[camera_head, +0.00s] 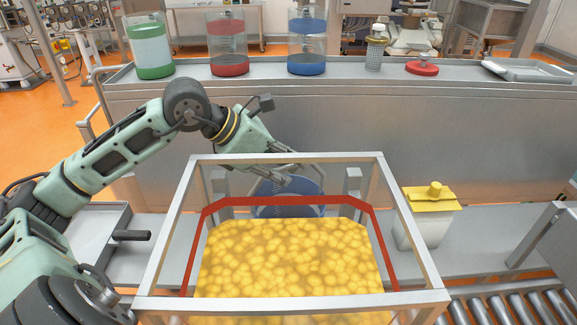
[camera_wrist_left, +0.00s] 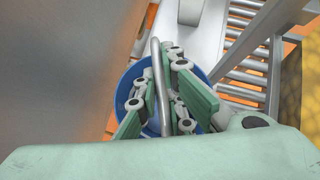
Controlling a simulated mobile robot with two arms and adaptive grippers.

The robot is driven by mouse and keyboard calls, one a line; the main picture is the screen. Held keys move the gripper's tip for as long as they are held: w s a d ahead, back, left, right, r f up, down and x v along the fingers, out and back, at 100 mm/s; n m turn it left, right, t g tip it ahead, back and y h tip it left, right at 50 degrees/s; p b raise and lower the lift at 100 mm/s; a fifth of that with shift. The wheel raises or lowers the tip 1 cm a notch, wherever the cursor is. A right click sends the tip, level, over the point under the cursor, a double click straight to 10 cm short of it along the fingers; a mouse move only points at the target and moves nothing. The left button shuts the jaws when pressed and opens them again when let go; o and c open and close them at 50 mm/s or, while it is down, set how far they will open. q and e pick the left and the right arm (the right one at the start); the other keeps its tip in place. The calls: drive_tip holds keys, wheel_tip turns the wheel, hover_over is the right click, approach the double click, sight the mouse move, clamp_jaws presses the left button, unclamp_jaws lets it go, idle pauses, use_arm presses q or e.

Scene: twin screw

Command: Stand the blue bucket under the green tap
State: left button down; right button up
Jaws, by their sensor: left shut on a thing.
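The blue bucket (camera_head: 310,190) is behind a metal-framed bin, partly hidden by the bin's frame and red band. My left gripper (camera_head: 303,179) reaches down over the bucket's top. In the left wrist view the blue rim (camera_wrist_left: 123,90) shows around the fingers (camera_wrist_left: 168,100), and a thin metal handle (camera_wrist_left: 158,85) runs between them. The gripper is shut on this handle. A clear tank with green bands (camera_head: 151,48) stands on the back ledge at the left. I cannot make out a green tap on it. The right gripper is not in view.
The bin (camera_head: 432,297) holds a yellow lumpy mass in front. Red-banded (camera_head: 228,66) and blue-banded (camera_head: 307,67) tanks share the ledge. A white container with a yellow lid (camera_head: 430,198) stands right on the grey bench (camera_head: 490,237). A roller conveyor (camera_head: 515,302) is at lower right.

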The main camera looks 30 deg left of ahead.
use_arm(q)
drive_tip(key=shift+f, duration=0.1)
drive_tip(key=c, duration=1.8)
unclamp_jaws()
drive_tip(key=shift+c, duration=0.2)
